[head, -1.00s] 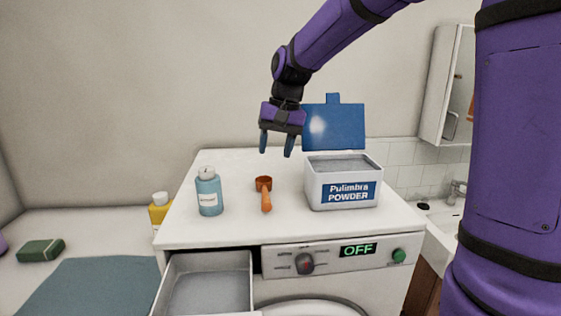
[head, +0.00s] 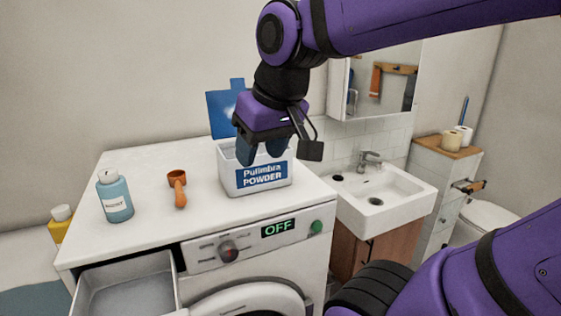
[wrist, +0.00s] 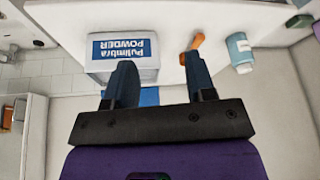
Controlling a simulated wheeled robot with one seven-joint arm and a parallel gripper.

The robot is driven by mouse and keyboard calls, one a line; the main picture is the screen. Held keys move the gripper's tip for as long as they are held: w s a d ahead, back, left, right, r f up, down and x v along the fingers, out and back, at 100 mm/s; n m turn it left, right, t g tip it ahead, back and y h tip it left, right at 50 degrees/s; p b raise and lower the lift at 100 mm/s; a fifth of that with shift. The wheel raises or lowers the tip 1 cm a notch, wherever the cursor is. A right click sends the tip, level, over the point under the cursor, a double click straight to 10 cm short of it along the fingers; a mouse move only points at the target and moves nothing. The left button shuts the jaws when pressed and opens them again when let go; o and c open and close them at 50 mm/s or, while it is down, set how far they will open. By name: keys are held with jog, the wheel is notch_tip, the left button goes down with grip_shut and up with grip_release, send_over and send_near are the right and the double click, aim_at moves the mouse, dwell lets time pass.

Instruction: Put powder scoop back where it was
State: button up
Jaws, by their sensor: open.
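The orange powder scoop (head: 178,187) lies on the white washing machine top, its cup at the back and its handle toward the front. It also shows in the wrist view (wrist: 191,47). The white powder box (head: 257,179), labelled Pulimbra POWDER, stands to the right of the scoop with its blue lid (head: 222,112) raised at the back. It shows in the wrist view too (wrist: 122,68). My gripper (head: 261,153) is open and empty, in front of the box opening in the head view. It hides part of the opening. In the wrist view the fingers (wrist: 163,85) are apart with nothing between them.
A blue bottle (head: 115,197) stands left of the scoop. The detergent drawer (head: 127,286) is pulled out at the machine's front left. A sink (head: 385,197) is to the right. The machine top behind the scoop is clear.

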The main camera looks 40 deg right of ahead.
jog(key=shift+n+t, duration=0.3)
jog(key=shift+t, duration=0.1)
jog(key=s, duration=0.1)
jog(key=s+f, duration=0.1)
jog(key=s, duration=0.2)
jog(key=shift+d+f, duration=0.25)
jog(key=shift+d, duration=0.15)
jog(key=shift+w, duration=0.1)
jog(key=shift+c, duration=0.2)
